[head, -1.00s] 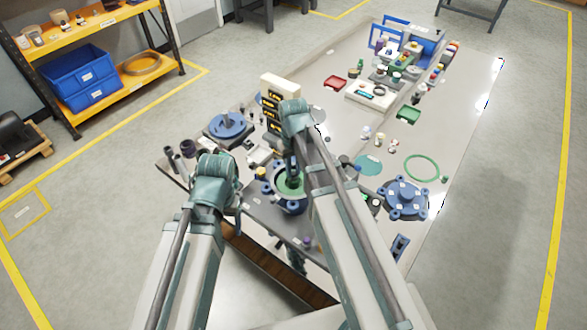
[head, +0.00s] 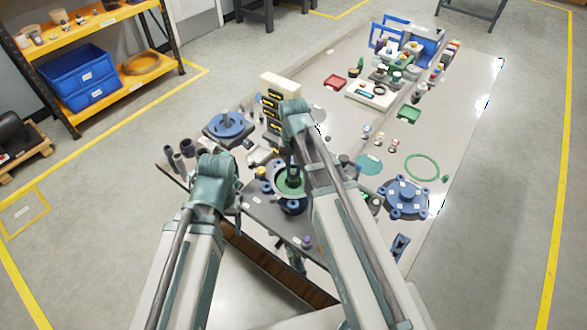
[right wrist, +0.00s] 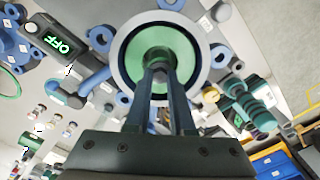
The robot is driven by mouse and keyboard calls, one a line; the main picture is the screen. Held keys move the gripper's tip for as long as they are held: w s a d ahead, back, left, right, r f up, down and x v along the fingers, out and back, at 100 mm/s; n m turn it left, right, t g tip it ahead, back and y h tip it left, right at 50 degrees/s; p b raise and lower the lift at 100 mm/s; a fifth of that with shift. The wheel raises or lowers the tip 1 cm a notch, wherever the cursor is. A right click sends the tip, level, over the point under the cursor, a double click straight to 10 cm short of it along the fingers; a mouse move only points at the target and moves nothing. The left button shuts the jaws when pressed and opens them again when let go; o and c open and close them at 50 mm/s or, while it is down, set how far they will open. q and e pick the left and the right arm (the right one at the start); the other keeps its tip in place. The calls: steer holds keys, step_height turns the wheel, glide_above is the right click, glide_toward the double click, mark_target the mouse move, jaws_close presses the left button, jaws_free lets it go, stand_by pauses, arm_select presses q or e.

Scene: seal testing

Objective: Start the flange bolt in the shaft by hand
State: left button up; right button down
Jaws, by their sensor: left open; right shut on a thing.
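The blue housing (head: 268,187) with a green inner face stands near the table's front edge, below my right gripper (head: 293,168). In the right wrist view its pale ring and green disc (right wrist: 190,50) lie straight ahead, around a central shaft. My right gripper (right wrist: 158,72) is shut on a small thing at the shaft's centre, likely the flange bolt. The fingers hide most of it, so I cannot tell how deep it sits. My left gripper (head: 238,208) is open, left of the housing, its fingers mostly hidden by its wrist.
A blue flanged cover (head: 405,196) and a green ring (head: 428,167) lie to the right. A blue round part (head: 228,127) and a cream rack (head: 280,88) stand behind. Small dark cylinders (head: 186,148) stand at the left edge.

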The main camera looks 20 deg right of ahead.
steer(key=m, duration=0.3)
steer(key=shift+m, duration=0.4)
steer(key=shift+m, duration=1)
steer(key=c, duration=1.2)
jaws_free()
steer(key=o, duration=0.5)
steer(key=shift+r, duration=0.1)
step_height(320, 180, up, 9)
steer(key=p, duration=0.9)
